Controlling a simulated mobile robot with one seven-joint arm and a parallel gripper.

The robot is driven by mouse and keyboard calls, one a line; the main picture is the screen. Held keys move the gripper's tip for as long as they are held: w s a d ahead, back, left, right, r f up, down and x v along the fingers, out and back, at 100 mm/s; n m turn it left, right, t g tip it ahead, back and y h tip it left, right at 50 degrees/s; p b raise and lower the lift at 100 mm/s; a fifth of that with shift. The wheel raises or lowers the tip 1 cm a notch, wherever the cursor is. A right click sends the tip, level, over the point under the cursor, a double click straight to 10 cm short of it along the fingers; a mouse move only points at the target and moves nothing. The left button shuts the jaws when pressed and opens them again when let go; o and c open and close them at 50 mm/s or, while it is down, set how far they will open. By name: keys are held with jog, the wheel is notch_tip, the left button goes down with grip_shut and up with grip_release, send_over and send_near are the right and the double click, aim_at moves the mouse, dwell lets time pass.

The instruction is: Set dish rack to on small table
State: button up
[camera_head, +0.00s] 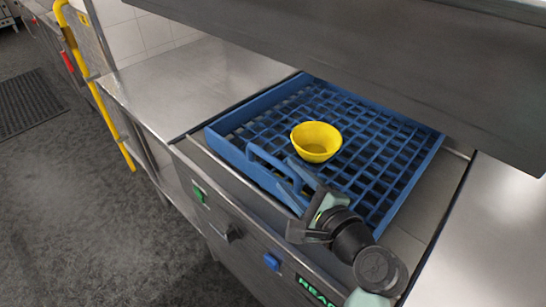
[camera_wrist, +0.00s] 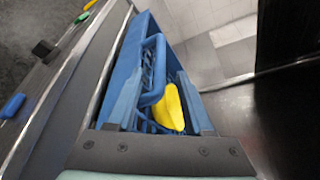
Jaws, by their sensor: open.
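The blue dish rack (camera_head: 228,139) is a shallow square tray with a grid floor, lying flat on the steel counter unit. A raised loop handle (camera_head: 262,157) stands on its front side. My gripper (camera_head: 297,184) is at this front side, close to the handle, with its fingers apart and nothing held. In the wrist view, the rack's handle (camera_wrist: 157,62) rises ahead of and between the fingers of my gripper (camera_wrist: 158,112); whether they touch it I cannot tell. A yellow bowl (camera_head: 316,138) stands upright inside the rack. I cannot identify a small table in either view.
A steel hood (camera_head: 380,60) hangs low over the back of the rack. Bare steel counter lies left (camera_head: 195,80) and right (camera_head: 490,220) of it. A yellow rail (camera_head: 92,85) runs at the left end. The dark floor (camera_head: 90,200) at left is clear.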

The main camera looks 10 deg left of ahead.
aim_at(278, 166)
jog(key=x, duration=0.7)
jog(key=shift+w+a, duration=0.25)
jog(key=shift+w, duration=0.05)
grip_shut()
dwell(1.0)
